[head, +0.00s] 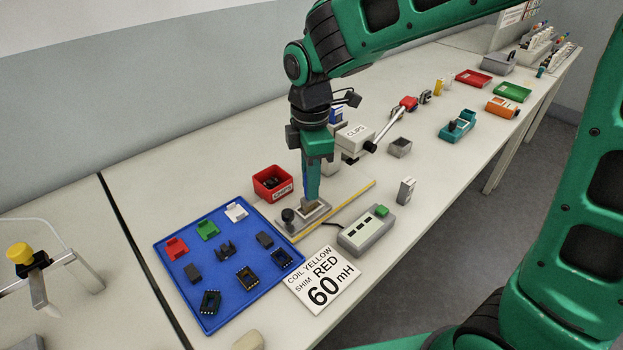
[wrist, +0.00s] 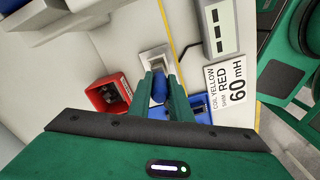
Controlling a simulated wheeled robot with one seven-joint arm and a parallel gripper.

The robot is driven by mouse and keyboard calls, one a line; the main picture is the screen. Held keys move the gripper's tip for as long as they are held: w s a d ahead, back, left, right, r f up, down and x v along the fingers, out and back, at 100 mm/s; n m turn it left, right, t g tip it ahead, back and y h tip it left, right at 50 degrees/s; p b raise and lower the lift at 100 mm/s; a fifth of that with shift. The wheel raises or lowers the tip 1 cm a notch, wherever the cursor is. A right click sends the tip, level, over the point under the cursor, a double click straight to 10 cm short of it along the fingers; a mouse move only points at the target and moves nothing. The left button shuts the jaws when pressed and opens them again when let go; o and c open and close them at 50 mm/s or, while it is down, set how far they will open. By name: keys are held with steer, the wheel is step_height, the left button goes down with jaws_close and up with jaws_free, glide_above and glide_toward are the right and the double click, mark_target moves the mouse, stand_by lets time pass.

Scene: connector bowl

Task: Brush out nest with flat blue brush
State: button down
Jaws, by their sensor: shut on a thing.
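My gripper (head: 311,190) points straight down over the grey nest block (head: 320,212) on the fixture plate. It is shut on a blue brush, and it also shows in the wrist view (wrist: 162,84). The blue brush (wrist: 158,87) shows between the green fingers in the wrist view; in the head view the fingers mostly hide it. The brush's lower end is at the nest, but I cannot tell whether the bristles touch its inside. The nest also shows in the wrist view (wrist: 155,55), just beyond the fingertips, with its opening partly hidden.
A red bin (head: 272,183) with dark parts stands left of the nest. A blue tray (head: 165,247) of coloured and black parts lies at front left. A grey box with a green button (head: 366,232) and a label card (head: 323,280) lie on the near side.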

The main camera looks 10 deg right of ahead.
steer(key=shift+s+a, duration=0.25)
steer(key=shift+a, duration=0.1)
steer(key=shift+w+d, duration=0.15)
steer(key=shift+w+d+f, duration=0.1)
steer(key=shift+w+d, duration=0.2)
steer(key=shift+d, duration=0.2)
steer(key=shift+s+a, duration=0.1)
steer(key=shift+a, duration=0.05)
steer(key=shift+s+a, duration=0.35)
steer(key=shift+a, duration=0.15)
steer(key=shift+w+d, duration=0.15)
steer(key=shift+w+d, duration=0.3)
steer(key=shift+d, duration=0.2)
steer(key=shift+a, duration=0.1)
